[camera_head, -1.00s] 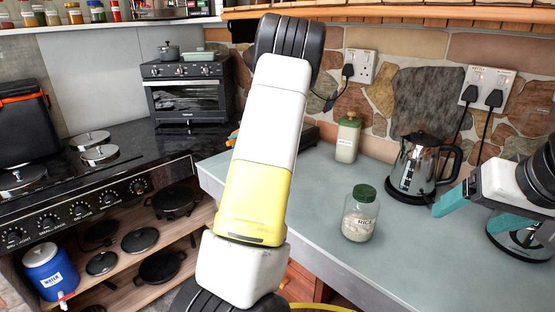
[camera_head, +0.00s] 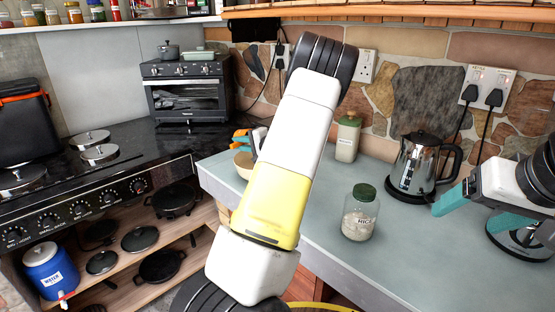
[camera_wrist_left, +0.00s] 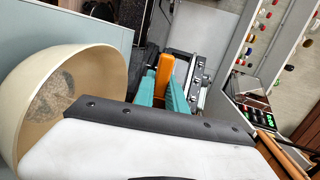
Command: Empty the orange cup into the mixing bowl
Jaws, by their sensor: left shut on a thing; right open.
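The orange cup (camera_wrist_left: 166,70) is between the teal fingers of my left gripper (camera_wrist_left: 165,88), which is shut on it. In the head view a bit of the orange cup (camera_head: 240,133) and teal of the left gripper (camera_head: 256,140) show past my left arm. The cream mixing bowl (camera_wrist_left: 115,75) is at the left of the wrist view, with a pale grainy patch on its inside. In the head view the bowl (camera_head: 243,165) is mostly hidden behind my arm. The cup's mouth and contents are not visible. My right gripper (camera_head: 464,218) is open and empty at the right.
A rice jar (camera_head: 360,215) with a green lid stands on the grey counter (camera_head: 330,190). A green-lidded canister (camera_head: 347,140) and a steel kettle (camera_head: 418,165) stand behind it. The stove (camera_head: 90,185) is to the left. Counter around the rice jar is clear.

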